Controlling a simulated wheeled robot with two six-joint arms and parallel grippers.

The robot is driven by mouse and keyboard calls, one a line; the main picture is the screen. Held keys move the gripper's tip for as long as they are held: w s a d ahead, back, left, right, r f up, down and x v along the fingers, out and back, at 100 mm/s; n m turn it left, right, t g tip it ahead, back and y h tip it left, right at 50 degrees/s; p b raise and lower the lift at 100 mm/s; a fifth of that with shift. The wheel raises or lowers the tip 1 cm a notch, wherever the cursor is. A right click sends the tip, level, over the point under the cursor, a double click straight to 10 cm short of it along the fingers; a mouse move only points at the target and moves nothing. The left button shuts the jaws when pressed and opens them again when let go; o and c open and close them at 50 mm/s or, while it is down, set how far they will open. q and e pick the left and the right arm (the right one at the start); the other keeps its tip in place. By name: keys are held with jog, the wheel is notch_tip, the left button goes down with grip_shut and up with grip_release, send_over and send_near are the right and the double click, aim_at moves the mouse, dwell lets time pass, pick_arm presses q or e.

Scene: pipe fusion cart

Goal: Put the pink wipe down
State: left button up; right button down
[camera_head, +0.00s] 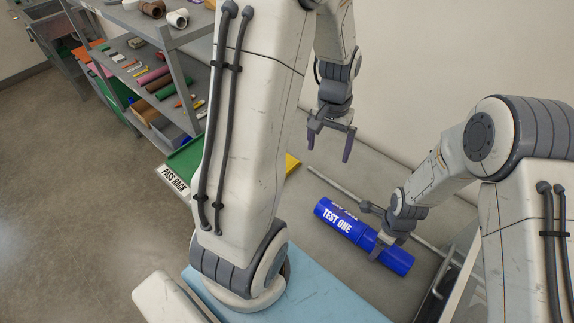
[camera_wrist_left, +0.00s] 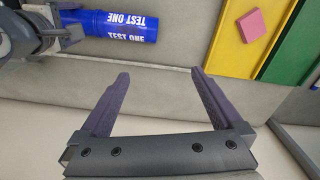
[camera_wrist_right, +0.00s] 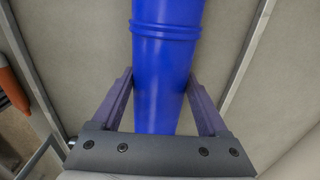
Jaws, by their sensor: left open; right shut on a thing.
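The pink wipe (camera_wrist_left: 252,25) is a small flat square lying on the yellow surface (camera_wrist_left: 225,60) in the left wrist view. My own arm hides it in the head view. My left gripper (camera_head: 329,146) is open and empty above the bench, and its fingers (camera_wrist_left: 160,73) stand apart from the wipe in its wrist view. My right gripper (camera_head: 371,232) is shut on the blue cylinder marked TEST ONE (camera_head: 340,221). The right wrist view shows the blue cylinder (camera_wrist_right: 162,70) between both fingers (camera_wrist_right: 160,75).
A thin metal rod (camera_head: 330,186) lies along the grey bench (camera_head: 300,212) near the cylinder. A shelf rack (camera_head: 178,60) with several coloured pipes stands at the upper left. A light blue surface (camera_head: 335,305) is in front.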

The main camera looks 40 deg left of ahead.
pick_arm(q)
jog(key=s+a+f+n, duration=0.3)
jog(key=a+f, duration=0.2)
jog(key=a, duration=0.6)
jog(key=s+a+f+n, duration=0.3)
jog(key=a+f, duration=0.2)
jog(key=a, duration=0.7)
notch_tip(320, 180, down, 6)
jog(key=shift+s+a+f, duration=0.1)
jog(key=shift+s+a, duration=0.05)
jog(key=shift+s+a+f, duration=0.1)
jog(key=shift+f, duration=1.4)
jog(key=shift+s+a+f, duration=0.1)
jog(key=shift+f, duration=1.4)
jog(key=c, duration=1.4)
notch_tip(320, 180, up, 10)
jog(key=shift+r, duration=0.2)
